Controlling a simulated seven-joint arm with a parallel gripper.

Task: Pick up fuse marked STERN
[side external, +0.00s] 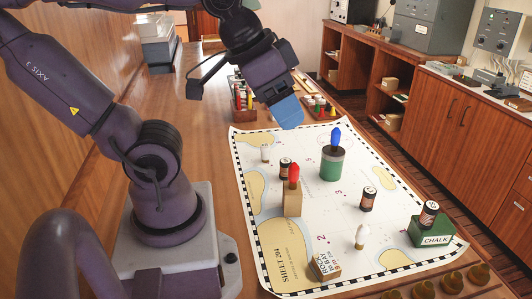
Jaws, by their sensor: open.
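Three dark cylinders with pale label bands look like fuses. One fuse (285,169) stands behind the wooden block with the red bulb. A second fuse (368,199) stands on the chart right of centre. A third fuse (429,214) is on top of the green CHALK box (432,236). Their markings are too small to read, so I cannot tell which says STERN. My gripper (288,113) has blue fingertips and hangs above the chart's far edge, apart from all the fuses. It is open, with nothing seen in it.
The chart (325,228) covers the table. Racks (243,108) stand behind.

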